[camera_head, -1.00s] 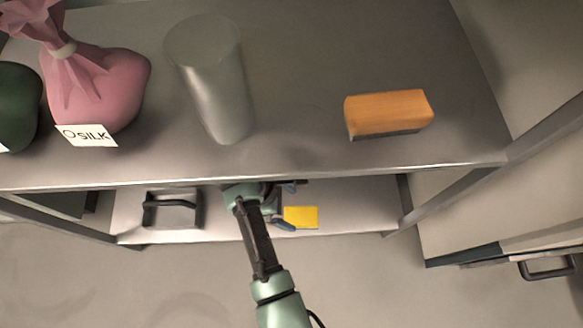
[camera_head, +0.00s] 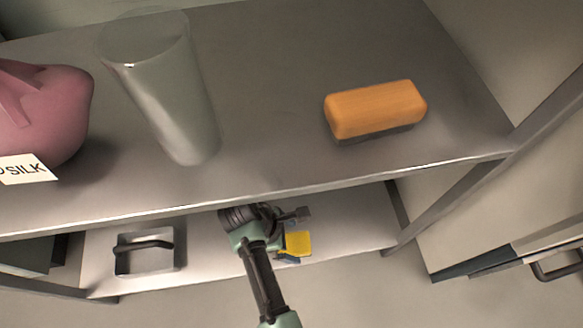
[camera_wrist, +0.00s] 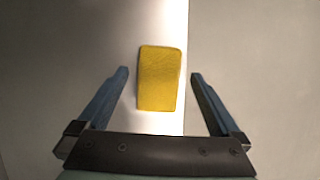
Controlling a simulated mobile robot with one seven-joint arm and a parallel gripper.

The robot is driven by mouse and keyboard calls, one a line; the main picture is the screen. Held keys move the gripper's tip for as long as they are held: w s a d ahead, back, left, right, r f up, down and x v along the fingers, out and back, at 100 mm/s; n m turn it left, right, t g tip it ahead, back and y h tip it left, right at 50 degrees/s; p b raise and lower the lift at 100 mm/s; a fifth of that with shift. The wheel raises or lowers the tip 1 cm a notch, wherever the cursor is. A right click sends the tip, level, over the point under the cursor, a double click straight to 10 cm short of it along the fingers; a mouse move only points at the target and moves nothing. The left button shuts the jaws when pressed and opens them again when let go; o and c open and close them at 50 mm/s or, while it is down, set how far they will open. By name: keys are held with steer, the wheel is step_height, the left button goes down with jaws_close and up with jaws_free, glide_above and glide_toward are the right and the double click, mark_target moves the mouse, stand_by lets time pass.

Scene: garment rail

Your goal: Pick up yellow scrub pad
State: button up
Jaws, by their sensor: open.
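The yellow scrub pad (camera_head: 299,243) lies on the lower shelf (camera_head: 350,222), partly hidden by my gripper in the head view. In the wrist view the pad (camera_wrist: 159,78) shows whole, near the shelf's edge. My gripper (camera_wrist: 159,74) is open, with one blue finger on each side of the pad's near part. There is a gap between the pad and both fingers. Nothing is held. In the head view my gripper (camera_head: 292,234) is under the upper shelf, next to the pad. I cannot tell its height above the lower shelf.
The upper shelf (camera_head: 270,110) overhangs my gripper and carries an orange-topped brush or block (camera_head: 375,108), a grey-green cylinder (camera_head: 165,90) and a pink bag labelled SILK (camera_head: 45,110). A metal object with a dark handle (camera_head: 147,252) sits left on the lower shelf.

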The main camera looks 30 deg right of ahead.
mark_target(296, 243)
steer(key=b+x, duration=0.3)
steer(key=x, duration=0.1)
steer(key=shift+c, duration=0.3)
steer(key=c, duration=1.2)
